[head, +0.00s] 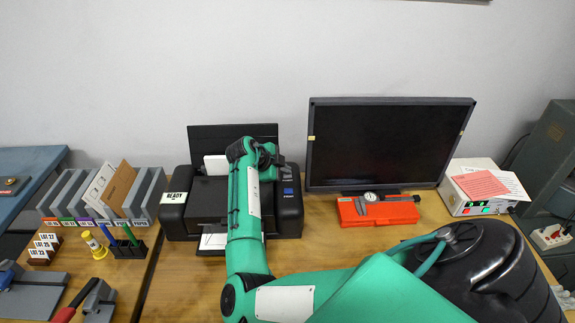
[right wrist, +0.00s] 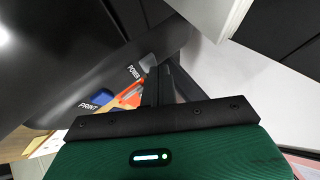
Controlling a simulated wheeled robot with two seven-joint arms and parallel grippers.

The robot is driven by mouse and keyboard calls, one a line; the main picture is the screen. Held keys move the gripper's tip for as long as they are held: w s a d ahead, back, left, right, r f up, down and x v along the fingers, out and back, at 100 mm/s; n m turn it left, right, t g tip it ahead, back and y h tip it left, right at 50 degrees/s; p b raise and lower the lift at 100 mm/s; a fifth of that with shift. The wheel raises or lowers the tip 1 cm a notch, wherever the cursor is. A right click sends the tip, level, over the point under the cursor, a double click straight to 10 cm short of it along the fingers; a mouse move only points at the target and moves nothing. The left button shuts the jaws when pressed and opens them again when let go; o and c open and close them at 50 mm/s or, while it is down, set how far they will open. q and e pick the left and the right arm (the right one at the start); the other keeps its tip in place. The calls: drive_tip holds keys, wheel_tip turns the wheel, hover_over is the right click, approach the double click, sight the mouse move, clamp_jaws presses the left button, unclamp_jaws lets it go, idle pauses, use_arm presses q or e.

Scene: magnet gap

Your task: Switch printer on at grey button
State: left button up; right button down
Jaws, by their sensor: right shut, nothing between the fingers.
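The black printer (head: 286,222) stands on the wooden table, left of the monitor. Its grey button (head: 287,178) is on the right part of its top, just behind a blue button (head: 288,190). In the right wrist view, the grey button (right wrist: 148,61) is beside the word POWER, and the blue button (right wrist: 101,98) is by PRINT. My right gripper (head: 276,163) is over the printer's right side, shut and empty. In the right wrist view its fingertips (right wrist: 156,72) appear close to the grey button; I cannot tell whether they touch. My left gripper is not in view.
A monitor (head: 385,145) stands right of the printer, with an orange case (head: 375,213) and a gauge before it. File holders (head: 150,195) stand left. A white box (head: 462,197) is at the right. My right arm covers the printer's middle.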

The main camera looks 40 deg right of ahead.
sight(284, 176)
drive_tip(key=shift+r, duration=0.65)
drive_tip(key=shift+r, duration=0.1)
drive_tip(key=shift+r+p, duration=1.5)
drive_tip(key=shift+r, duration=0.95)
drive_tip(key=shift+f, duration=0.1)
